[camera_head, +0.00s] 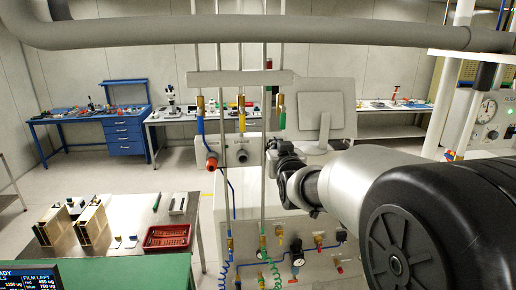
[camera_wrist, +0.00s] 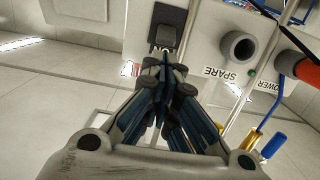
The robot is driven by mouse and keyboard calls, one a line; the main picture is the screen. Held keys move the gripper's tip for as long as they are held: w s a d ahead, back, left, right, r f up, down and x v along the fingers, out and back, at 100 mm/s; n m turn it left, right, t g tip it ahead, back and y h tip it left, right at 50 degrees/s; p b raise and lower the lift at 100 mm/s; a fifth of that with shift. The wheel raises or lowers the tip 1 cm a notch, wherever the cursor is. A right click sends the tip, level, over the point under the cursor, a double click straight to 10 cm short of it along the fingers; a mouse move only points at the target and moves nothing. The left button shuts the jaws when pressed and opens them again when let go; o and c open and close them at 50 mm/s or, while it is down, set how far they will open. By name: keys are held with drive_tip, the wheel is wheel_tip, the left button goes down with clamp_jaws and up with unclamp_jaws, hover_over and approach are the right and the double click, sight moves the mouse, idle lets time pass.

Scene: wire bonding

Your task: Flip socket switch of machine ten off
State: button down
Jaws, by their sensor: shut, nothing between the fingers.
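In the wrist view, a dark block that looks like the socket switch (camera_wrist: 168,27) sits on the pale panel (camera_wrist: 212,25), with a partly covered "ON" label beside it. My gripper (camera_wrist: 165,62) is shut and empty. Its fingertips are just below the switch in the picture and overlap the label; I cannot tell whether they touch the switch. In the head view my gripper (camera_head: 273,146) is at the right end of the grey socket box (camera_head: 257,156), and the switch is hidden. No machine number is readable.
A grey round socket (camera_wrist: 238,46) marked SPARE and an orange plug (camera_wrist: 306,68) are beside the switch. Vertical pipes (camera_head: 263,110) stand close to my gripper. A monitor (camera_head: 322,112) is behind it. A bench with a red basket (camera_head: 167,237) is at the lower left.

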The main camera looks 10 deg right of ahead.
drive_tip(key=shift+w+f, duration=0.1)
drive_tip(key=shift+w, duration=1.2)
drive_tip(key=shift+s+f+b, duration=0.1)
drive_tip(key=shift+f+b, duration=0.05)
drive_tip(key=shift+b, duration=0.25)
drive_tip(key=shift+s+t+b, duration=0.1)
drive_tip(key=shift+t+b, duration=0.2)
drive_tip(key=shift+b, duration=0.5)
drive_tip(key=shift+s+f+t+b, duration=0.15)
drive_tip(key=shift+t+b, duration=0.15)
drive_tip(key=shift+b, duration=0.9)
